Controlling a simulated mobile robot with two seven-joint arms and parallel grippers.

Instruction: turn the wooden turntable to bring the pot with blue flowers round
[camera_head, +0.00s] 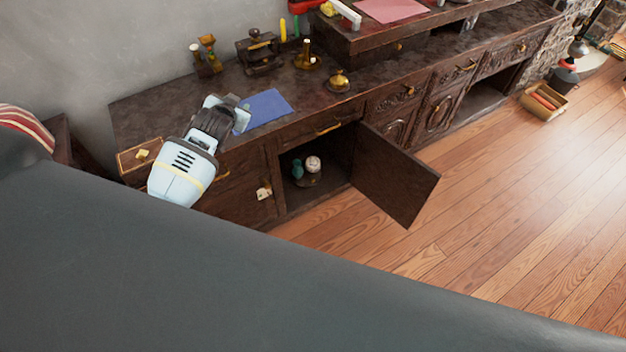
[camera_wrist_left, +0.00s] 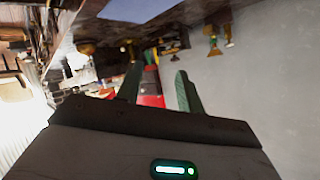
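The open cabinet (camera_head: 326,196) under the counter holds a small teal pot (camera_head: 297,169) and a whitish pot (camera_head: 313,163). They stand on a dark round base (camera_head: 308,181), which looks like the turntable. Blue flowers cannot be made out at this size. My left gripper (camera_head: 240,106) is above the counter by the blue cloth, up and left of the cabinet opening and apart from the pots. In the left wrist view its two fingers (camera_wrist_left: 158,90) stand apart with nothing held between them. My right gripper is not in view.
The cabinet door (camera_head: 392,178) swings out to the right of the opening. A small drawer (camera_head: 139,156) is at the counter's left end. A blue cloth (camera_head: 265,109), a brass pot (camera_head: 339,81) and other brass items stand on the counter (camera_head: 300,100). The wooden floor is clear in front.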

